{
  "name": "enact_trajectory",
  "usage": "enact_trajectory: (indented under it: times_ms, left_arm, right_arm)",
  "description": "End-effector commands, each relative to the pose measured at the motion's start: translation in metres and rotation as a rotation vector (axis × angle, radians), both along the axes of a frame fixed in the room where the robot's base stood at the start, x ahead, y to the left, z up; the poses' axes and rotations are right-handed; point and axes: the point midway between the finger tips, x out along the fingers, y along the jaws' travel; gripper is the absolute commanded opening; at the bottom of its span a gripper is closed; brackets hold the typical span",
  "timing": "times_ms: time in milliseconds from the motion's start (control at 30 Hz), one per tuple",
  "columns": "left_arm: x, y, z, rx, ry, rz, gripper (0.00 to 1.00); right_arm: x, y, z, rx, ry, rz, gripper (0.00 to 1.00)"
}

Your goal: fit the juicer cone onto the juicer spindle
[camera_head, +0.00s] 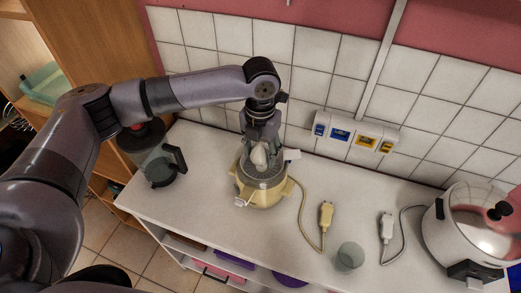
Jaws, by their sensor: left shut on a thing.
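My left gripper (259,146) points down over the middle of the juicer. It is shut on the pale juicer cone (260,157), which is upright at the strainer's centre. The spindle is hidden under the cone and gripper. I cannot tell whether the cone touches the spindle or sits just above it. My right gripper is not in view.
A blender jug (157,163) stands left of the juicer. To the right lie a yellow plug (326,214), a clear glass (349,257), a white plug (386,223) and a large steel pot (475,232). Wall sockets (357,134) are behind. The counter's middle has free room.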

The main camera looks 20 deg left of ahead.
Motion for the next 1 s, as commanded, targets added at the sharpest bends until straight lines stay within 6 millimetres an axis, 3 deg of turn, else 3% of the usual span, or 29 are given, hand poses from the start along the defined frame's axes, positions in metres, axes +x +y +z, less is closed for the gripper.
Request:
enact_trajectory:
  times_ms: [300, 567, 1000]
  left_arm:
    - [0.000, 0.000, -0.009, 0.000, 0.000, 0.000, 0.21]
    - [0.000, 0.000, -0.023, 0.000, 0.001, 0.000, 0.21]
    - [0.000, 0.000, -0.024, 0.000, 0.000, 0.000, 0.21]
  right_arm:
    - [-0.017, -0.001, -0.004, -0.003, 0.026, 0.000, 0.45]
    - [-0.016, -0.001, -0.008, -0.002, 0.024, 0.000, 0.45]
    - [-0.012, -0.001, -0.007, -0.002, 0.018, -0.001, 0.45]
